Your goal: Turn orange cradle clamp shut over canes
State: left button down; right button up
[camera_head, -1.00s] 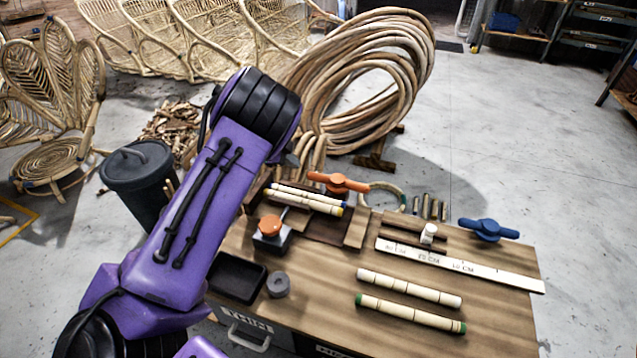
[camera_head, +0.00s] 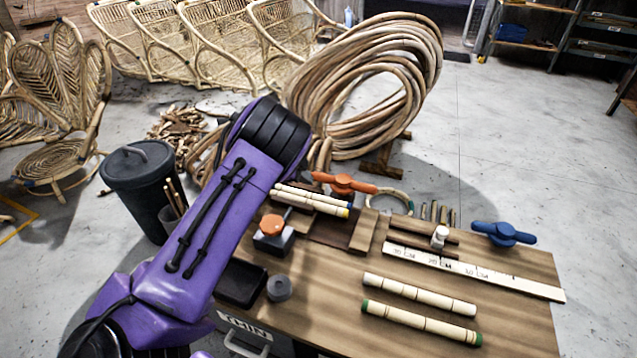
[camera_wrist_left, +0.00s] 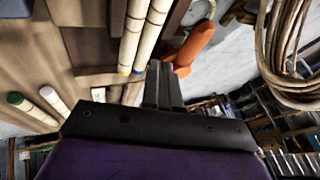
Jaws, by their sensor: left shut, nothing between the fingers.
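The orange cradle clamp (camera_head: 343,184) is a two-armed handle at the back of the bench. It lies behind two pale canes (camera_head: 312,201) with blue and yellow ends, resting side by side in a dark wooden cradle. In the left wrist view the clamp (camera_wrist_left: 190,50) stands beside the canes' ends (camera_wrist_left: 138,38), and its handle does not appear to lie across them. My left gripper (camera_wrist_left: 162,72) is shut and empty, with its fingertips close to the clamp's handle; contact is unclear. In the head view my left arm hides its fingers. My right gripper is out of view.
On the bench, an orange-knobbed device (camera_head: 271,228), a grey ring (camera_head: 279,288), a ruler (camera_head: 470,268), a blue clamp (camera_head: 503,233) and two loose canes (camera_head: 420,294) lie around the cradle. A large rattan coil (camera_head: 370,85) stands behind.

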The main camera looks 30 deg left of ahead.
pick_arm(q)
jog(key=b+x, duration=0.1)
jog(key=x, duration=0.5)
jog(key=shift+a+b, duration=0.2)
jog(key=shift+b, duration=0.15)
jog(key=shift+w+a+f+b, duration=0.1)
jog(key=shift+w+a+b, duration=0.1)
jog(key=shift+w, duration=0.4)
jog(key=shift+w+a+f+b, duration=0.1)
jog(key=shift+w+b, duration=0.05)
jog(key=shift+w, duration=0.4)
jog(key=shift+w+a+r, duration=0.1)
jog(key=shift+w, duration=0.4)
jog(key=shift+a, duration=0.1)
